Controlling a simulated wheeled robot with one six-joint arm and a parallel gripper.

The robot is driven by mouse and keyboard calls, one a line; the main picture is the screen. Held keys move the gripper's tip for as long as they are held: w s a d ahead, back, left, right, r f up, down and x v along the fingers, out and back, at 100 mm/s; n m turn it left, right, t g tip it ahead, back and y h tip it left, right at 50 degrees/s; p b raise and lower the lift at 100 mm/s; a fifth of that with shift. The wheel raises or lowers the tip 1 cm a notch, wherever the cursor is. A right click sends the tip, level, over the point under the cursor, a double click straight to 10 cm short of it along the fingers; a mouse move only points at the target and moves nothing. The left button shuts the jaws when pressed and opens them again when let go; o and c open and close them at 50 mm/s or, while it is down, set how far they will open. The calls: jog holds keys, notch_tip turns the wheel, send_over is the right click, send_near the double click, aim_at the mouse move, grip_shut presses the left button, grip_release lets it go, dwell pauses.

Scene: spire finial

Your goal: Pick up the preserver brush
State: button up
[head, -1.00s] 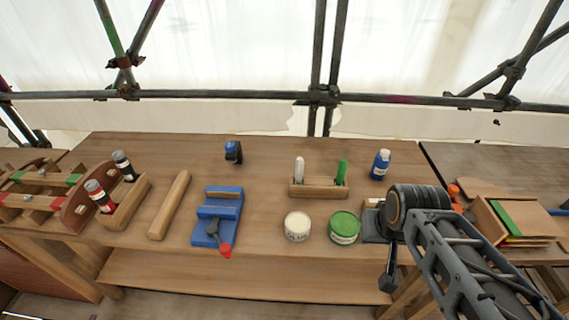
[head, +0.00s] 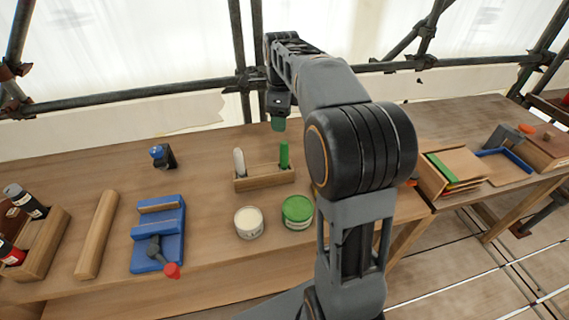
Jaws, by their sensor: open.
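Two upright brush-like handles stand in a small wooden holder (head: 262,180) on the bench: a white one (head: 239,162) at its left end and a green one (head: 284,155) at its right end. I cannot read which is the preserver brush. A green-lidded tin (head: 297,210) and a white-topped tin (head: 248,222) stand in front of the holder. My gripper (head: 278,122) hangs pointing down, in the picture just above the green handle and apart from it. It is open and seems empty; its fingers are small and partly hidden by its own body.
A blue fixture with a red-tipped lever (head: 158,240), a wooden bar (head: 97,235) and a dark blue-topped item (head: 160,156) lie to the left. A wooden box with coloured sheets (head: 450,172) is on the right. Scaffold tubes (head: 150,96) cross behind the bench.

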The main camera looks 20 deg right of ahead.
aim_at(284, 142)
jog(key=f+m, duration=0.1)
jog(key=f, duration=0.2)
jog(key=w+d+f+m, duration=0.1)
jog(key=f, duration=0.1)
jog(key=w+d+f+m+b, duration=0.1)
jog(key=f+m, duration=0.1)
jog(key=f, duration=0.1)
jog(key=shift+w+f, duration=0.15)
jog(key=shift+f, duration=0.15)
jog(key=shift+w+f, duration=0.15)
jog(key=shift+f, duration=2.8)
jog(key=c, duration=1)
